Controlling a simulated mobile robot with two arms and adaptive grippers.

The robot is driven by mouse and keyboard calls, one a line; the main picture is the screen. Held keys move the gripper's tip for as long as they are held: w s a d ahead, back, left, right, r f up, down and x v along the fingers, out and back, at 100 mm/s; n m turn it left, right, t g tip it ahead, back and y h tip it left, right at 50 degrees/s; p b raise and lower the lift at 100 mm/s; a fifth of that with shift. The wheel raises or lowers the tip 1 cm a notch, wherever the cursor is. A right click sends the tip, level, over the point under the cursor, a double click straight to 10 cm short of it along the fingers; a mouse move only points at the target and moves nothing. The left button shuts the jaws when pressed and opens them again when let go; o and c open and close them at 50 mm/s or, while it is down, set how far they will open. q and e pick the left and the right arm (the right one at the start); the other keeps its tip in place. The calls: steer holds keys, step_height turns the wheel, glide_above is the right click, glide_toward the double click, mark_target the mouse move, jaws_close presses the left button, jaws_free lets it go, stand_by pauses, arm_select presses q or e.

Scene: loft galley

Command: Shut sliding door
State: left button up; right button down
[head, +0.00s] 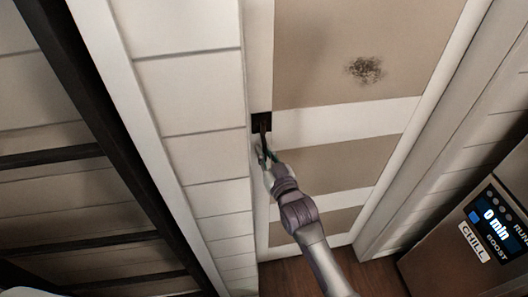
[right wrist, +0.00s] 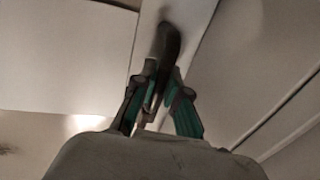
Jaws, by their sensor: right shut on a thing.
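The sliding door (head: 325,50) has tan panels and white rails, with a dark smudge on its upper panel. Its dark handle (head: 261,121) sits at the door's left edge, beside the pale plank wall. The handle also shows in the right wrist view (right wrist: 169,42). My right gripper (head: 264,146) reaches up from below to the handle. In the right wrist view its green-lined fingers (right wrist: 157,95) are closed on the handle's lower end. I cannot tell how wide any door gap is. My left gripper is not in view.
A pale plank wall (head: 195,120) stands left of the door, with a dark-framed structure (head: 60,155) farther left. A white jamb (head: 425,150) stands at right. A brown appliance with a lit display (head: 495,225) is at lower right. Wood floor (head: 285,277) shows below.

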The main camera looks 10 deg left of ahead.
steer(key=shift+s+a+f, duration=0.1)
steer(key=shift+s+a, duration=0.05)
steer(key=c, duration=1.2)
jaws_free()
steer(key=shift+a, duration=0.1)
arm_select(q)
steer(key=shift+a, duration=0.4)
arm_select(e)
steer(key=shift+a, duration=0.1)
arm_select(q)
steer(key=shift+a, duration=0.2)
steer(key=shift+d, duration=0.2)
arm_select(e)
steer(key=v, duration=1.2)
